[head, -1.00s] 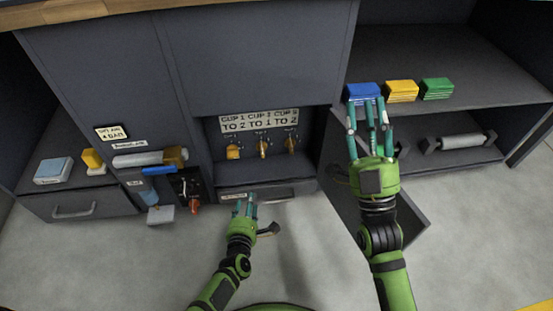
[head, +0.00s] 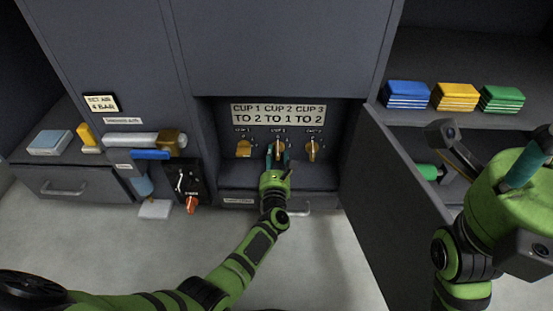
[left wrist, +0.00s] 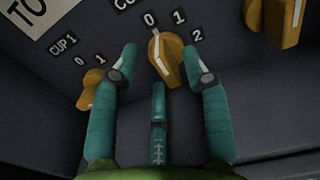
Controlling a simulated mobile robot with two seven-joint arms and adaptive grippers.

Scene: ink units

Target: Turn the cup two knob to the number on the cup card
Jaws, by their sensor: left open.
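The cup card (head: 279,115) above the knobs reads CUP 1 TO 2, CUP 2 TO 1, CUP 3 TO 2. The ochre cup two knob (head: 280,150) is in the middle of three in the recess. In the left wrist view its white pointer (left wrist: 154,44) appears to point at 0. My left gripper (head: 277,154) is open, its fingers spread on either side of this knob; I cannot tell whether they touch it. The fingers also show in the left wrist view (left wrist: 165,70). My right gripper (head: 535,155) is large at the right edge, its fingers mostly cut off or hidden.
The cup one knob (head: 244,149) and cup three knob (head: 312,151) flank the middle one closely. An open door panel (head: 390,200) stands to the right. Blue (head: 407,94), yellow (head: 455,97) and green (head: 502,99) stacks sit on the right shelf. A red knob (head: 192,204) is at left.

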